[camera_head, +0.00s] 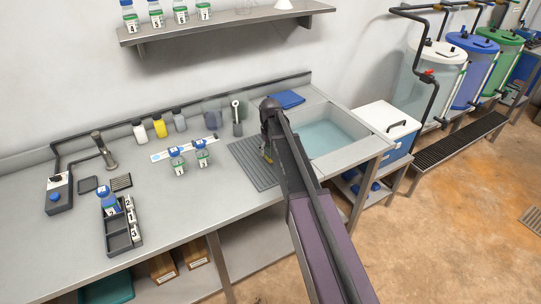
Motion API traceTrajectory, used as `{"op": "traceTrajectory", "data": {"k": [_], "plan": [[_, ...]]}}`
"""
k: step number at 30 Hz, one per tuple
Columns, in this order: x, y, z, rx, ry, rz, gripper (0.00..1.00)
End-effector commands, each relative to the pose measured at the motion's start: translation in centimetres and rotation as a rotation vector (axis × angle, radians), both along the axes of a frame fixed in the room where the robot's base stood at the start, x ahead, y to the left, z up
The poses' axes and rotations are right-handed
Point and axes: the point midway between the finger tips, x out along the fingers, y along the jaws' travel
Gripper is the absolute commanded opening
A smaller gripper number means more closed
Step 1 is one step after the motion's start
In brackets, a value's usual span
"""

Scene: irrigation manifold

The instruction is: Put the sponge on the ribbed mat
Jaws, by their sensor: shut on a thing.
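The grey ribbed mat (247,157) lies flat on the counter, left of the sink. My gripper (266,147) points down over the right part of this mat, and my arm comes in from the lower right. A small yellowish patch, seemingly the sponge (267,158), shows at the fingertips. My gripper is shut on it. Most of it is hidden by my gripper and arm, and I cannot tell whether it touches the mat.
A sink basin (330,137) with water is right of the mat. A folded blue cloth (288,99) lies behind it. Two blue-capped bottles (202,153) stand left of the mat. A dark tray (119,234) holds another bottle. A wall shelf (220,25) hangs above.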

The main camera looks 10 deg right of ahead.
Motion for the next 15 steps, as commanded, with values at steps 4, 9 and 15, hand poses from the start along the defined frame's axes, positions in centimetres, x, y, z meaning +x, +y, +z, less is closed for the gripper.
{"op": "traceTrajectory", "data": {"k": [4,9,15], "plan": [[0.0,0.0,0.0,0.0,0.0,0.0,0.42],[0.8,-0.1,-0.1,0.0,0.0,-0.001,0.42],[1.3,-0.2,-1.5,0.0,0.0,-0.001,0.42]]}}
